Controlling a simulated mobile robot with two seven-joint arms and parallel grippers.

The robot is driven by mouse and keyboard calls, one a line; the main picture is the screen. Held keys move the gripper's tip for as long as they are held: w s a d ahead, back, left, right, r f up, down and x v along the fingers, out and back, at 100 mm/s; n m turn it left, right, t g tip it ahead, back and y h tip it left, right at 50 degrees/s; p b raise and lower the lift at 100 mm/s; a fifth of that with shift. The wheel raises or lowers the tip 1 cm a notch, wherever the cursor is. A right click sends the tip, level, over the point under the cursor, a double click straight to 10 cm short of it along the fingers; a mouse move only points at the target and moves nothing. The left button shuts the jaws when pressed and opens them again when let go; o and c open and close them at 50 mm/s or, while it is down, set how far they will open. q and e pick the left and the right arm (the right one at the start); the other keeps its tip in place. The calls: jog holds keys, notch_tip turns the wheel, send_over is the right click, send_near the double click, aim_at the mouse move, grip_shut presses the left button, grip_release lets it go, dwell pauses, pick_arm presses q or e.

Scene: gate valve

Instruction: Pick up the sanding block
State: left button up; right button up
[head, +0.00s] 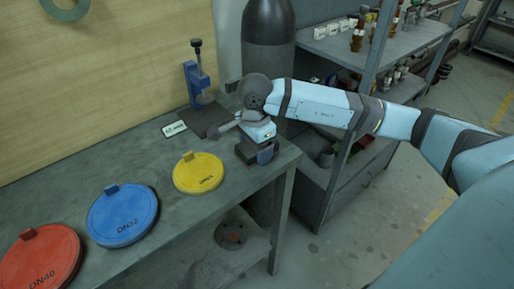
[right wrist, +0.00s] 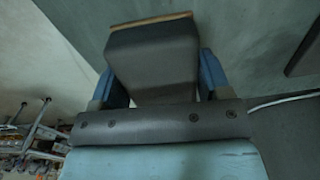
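The sanding block (right wrist: 155,55) is a dark grey block with a thin tan edge at its far end. It sits between the two blue fingers of my right gripper (right wrist: 160,88) in the right wrist view, with a finger close against each side. In the head view my right gripper (head: 258,148) points down at the right end of the workbench (head: 150,235), and the block is mostly hidden by it. I cannot tell whether the block touches the bench top. My left gripper is not in view.
Red (head: 38,262), blue (head: 122,215) and yellow (head: 199,173) discs lie left of the gripper. A blue-and-grey stand (head: 197,85) and a small white label (head: 174,128) are behind. A dark cylinder (head: 268,25) and metal shelving (head: 400,45) stand beyond the bench.

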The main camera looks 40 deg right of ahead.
jog(key=c, duration=0.5)
jog(key=shift+r, duration=0.1)
notch_tip(320, 180, up, 20)
jog(key=shift+f+p, duration=0.1)
jog(key=shift+p, duration=0.7)
